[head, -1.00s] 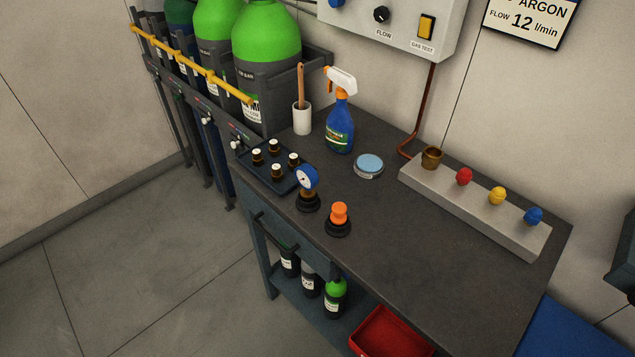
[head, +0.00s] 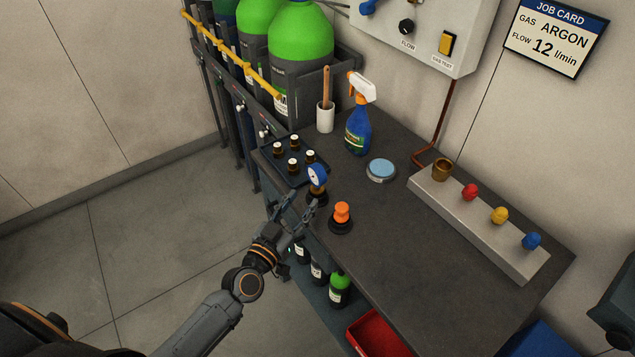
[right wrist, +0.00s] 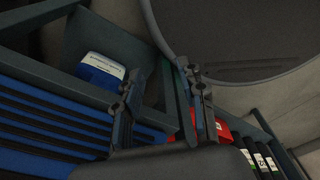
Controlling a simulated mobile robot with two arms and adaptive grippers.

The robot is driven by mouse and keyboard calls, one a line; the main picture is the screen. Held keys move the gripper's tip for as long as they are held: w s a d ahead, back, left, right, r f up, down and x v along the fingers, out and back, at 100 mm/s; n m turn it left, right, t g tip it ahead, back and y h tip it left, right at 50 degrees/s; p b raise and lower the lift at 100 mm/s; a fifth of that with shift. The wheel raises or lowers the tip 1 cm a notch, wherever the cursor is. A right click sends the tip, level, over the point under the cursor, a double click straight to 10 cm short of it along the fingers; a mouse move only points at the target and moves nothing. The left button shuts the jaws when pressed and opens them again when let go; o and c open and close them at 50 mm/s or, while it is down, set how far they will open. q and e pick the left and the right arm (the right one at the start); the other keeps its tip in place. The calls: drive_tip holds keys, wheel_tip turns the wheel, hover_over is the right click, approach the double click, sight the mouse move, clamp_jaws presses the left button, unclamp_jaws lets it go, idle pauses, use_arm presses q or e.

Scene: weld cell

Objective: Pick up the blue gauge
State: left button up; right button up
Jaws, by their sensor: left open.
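The blue gauge (head: 317,177) has a round white dial and a brass lower part, and stands upright in a black holder near the left front edge of the dark workbench (head: 400,255). My left gripper (head: 299,201) is open just left of and below the gauge, its fingers spread toward it. The tip of one finger comes close to the gauge's base; I cannot tell whether they touch. My right gripper (right wrist: 164,78) shows in the right wrist view, its two fingers apart and nothing held between them.
An orange-topped piece (head: 341,216) in a black holder stands close right of the gauge. A tray of small bottles (head: 284,166) is just behind. A spray bottle (head: 357,130) and round tin (head: 381,170) stand farther back. The bench's middle is clear.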

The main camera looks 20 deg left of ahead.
sight(315, 187)
use_arm(q)
drive_tip(key=w, duration=0.2)
drive_tip(key=w+d, duration=0.1)
drive_tip(key=w, duration=0.1)
drive_tip(key=w+d, duration=0.1)
drive_tip(key=w, duration=0.2)
drive_tip(key=shift+w+r+p, duration=0.1)
drive_tip(key=shift+p, duration=0.2)
drive_tip(key=shift+c, duration=0.5)
clamp_jaws()
